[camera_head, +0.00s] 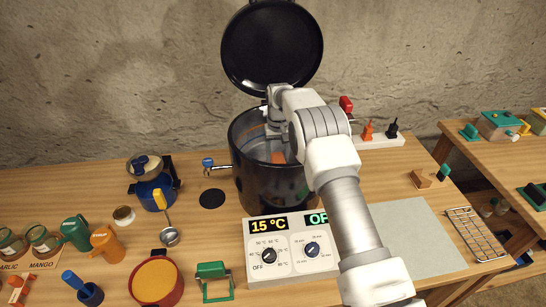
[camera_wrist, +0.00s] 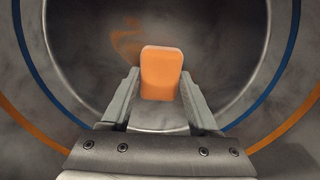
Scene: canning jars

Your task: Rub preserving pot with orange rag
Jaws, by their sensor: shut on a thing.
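The black preserving pot (camera_head: 252,185) stands on the table with its dark lid (camera_head: 272,47) raised at the back. My arm reaches over the rim, and my gripper (camera_wrist: 161,98) is down inside the pot. It is shut on the orange rag (camera_wrist: 161,73), which sticks out between the fingers toward the grey inner surface. A bit of the rag (camera_head: 279,157) shows inside the pot in the head view. In the wrist view the pot's inside (camera_wrist: 85,60) has grey smudges and blue and orange rings. I cannot tell whether the rag touches the metal.
A control panel (camera_head: 268,257) reading 15 °C stands before the pot. To the left are a red pan (camera_head: 158,281), a ladle (camera_head: 169,236), a blue grinder-like item (camera_head: 150,190) and jars (camera_head: 42,240). A grey mat (camera_head: 415,235) and wire rack (camera_head: 476,235) lie right.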

